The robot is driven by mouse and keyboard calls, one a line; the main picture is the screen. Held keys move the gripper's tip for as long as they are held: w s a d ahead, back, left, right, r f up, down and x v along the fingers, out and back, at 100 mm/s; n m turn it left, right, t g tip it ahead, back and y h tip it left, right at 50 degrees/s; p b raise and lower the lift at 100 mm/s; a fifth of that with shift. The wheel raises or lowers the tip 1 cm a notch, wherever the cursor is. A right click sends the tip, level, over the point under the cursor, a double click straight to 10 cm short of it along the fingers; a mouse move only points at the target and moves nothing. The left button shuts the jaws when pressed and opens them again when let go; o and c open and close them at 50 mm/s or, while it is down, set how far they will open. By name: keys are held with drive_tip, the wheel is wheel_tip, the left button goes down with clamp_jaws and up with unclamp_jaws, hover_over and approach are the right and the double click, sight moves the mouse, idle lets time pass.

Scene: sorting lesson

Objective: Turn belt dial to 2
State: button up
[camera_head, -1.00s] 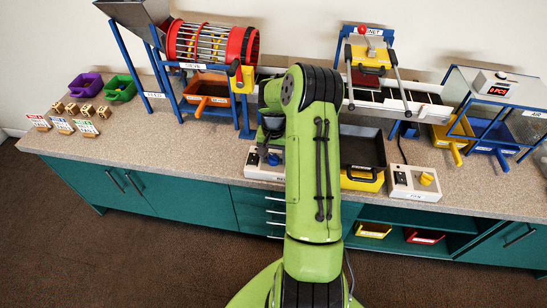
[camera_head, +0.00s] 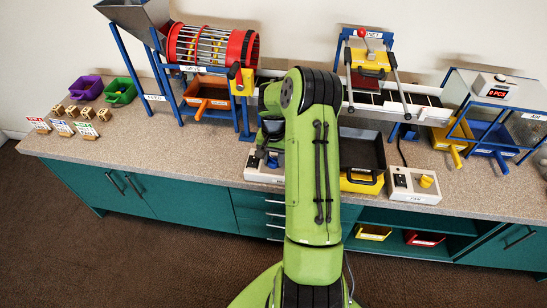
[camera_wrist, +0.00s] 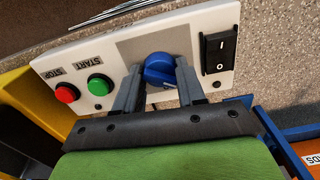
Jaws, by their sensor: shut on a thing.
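The blue belt dial (camera_wrist: 160,68) sits on a white control box (camera_wrist: 205,20) on the bench. The box also carries a green START button (camera_wrist: 100,85), a red STOP button (camera_wrist: 66,93) and a black rocker switch (camera_wrist: 219,51). My gripper (camera_wrist: 160,82) has one finger on each side of the dial and is shut on it. The dial's scale and pointer reading cannot be made out. In the head view, my arm hides much of the control box (camera_head: 262,173), and my gripper (camera_head: 270,158) is over it.
A second white box with a yellow knob (camera_head: 426,181) stands to the right, beyond a black tray (camera_head: 362,152). An orange tray (camera_head: 207,91) sits under the drum sieve (camera_head: 212,45) at the back. The bench front edge is close to the control box.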

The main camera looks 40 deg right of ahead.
sight(273, 158)
drive_tip(key=m, duration=0.5)
drive_tip(key=shift+m, duration=0.4)
drive_tip(key=m, duration=0.5)
idle(0.4)
drive_tip(key=o, duration=1.1)
drive_tip(key=shift+c, duration=0.2)
drive_tip(key=shift+r, duration=0.1)
wheel_tip(273, 158, up, 16)
drive_tip(key=p, duration=0.4)
drive_tip(key=shift+f, duration=0.2)
